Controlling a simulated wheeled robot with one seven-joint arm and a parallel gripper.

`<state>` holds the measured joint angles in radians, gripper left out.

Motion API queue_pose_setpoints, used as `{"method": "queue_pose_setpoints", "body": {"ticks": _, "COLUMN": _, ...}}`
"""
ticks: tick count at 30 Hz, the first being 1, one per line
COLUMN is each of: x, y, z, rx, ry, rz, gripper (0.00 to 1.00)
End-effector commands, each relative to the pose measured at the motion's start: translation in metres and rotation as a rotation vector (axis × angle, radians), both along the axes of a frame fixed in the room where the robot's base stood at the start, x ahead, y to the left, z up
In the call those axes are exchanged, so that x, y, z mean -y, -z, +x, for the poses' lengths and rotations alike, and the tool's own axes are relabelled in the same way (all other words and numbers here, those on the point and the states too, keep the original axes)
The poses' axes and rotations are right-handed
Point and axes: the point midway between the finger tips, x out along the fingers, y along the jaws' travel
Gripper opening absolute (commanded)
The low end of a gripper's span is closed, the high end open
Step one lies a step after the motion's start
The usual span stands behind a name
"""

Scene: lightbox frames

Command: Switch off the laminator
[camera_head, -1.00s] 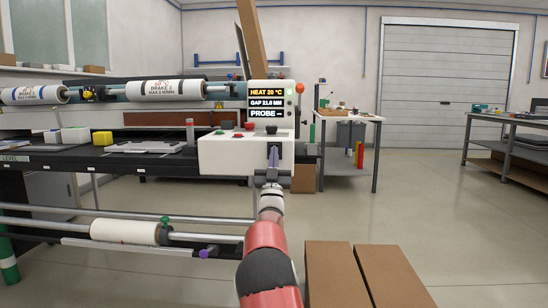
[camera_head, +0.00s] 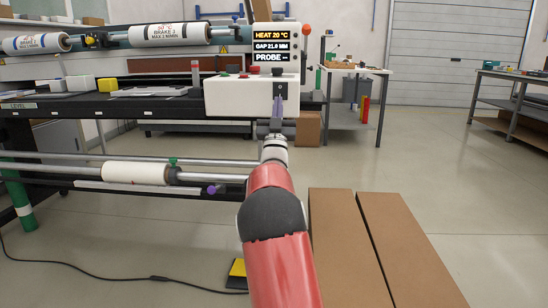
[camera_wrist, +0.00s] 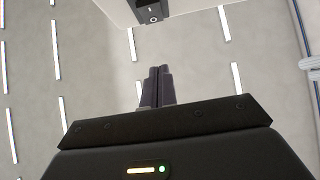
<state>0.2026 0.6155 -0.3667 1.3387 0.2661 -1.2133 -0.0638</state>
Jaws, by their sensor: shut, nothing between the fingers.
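The laminator is a long machine with printed rollers (camera_head: 170,35) and a dark bed. At its right end is a white control box (camera_head: 235,97) with red, green and dark knobs on top. A display (camera_head: 271,44) above it reads HEAT 20 °C. My gripper (camera_head: 277,101) is shut and empty, pointing up just in front of the box below that panel. The shut fingers (camera_wrist: 160,70) appear apart from the panel in the wrist view.
A red-orange ball knob (camera_head: 306,29) stands right of the display. Lower rollers (camera_head: 135,173) run left of my arm. Cardboard boxes (camera_head: 350,245) lie to the right of my arm. A black cable (camera_head: 120,275) and a yellow-black pedal (camera_head: 237,273) are on the floor.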

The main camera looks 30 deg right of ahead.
Motion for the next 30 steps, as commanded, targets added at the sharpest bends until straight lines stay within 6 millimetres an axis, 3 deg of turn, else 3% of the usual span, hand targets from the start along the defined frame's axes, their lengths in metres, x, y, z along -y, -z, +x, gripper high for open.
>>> {"method": "queue_pose_setpoints", "body": {"ticks": 18, "x": -0.065, "y": 0.085, "z": -0.085, "rx": -0.002, "ry": -0.001, "rz": 0.002, "gripper": 0.0}}
{"method": "queue_pose_setpoints", "body": {"ticks": 30, "x": -0.075, "y": 0.097, "z": -0.099, "rx": 0.0, "ry": -0.001, "rz": -0.001, "gripper": 0.0}}
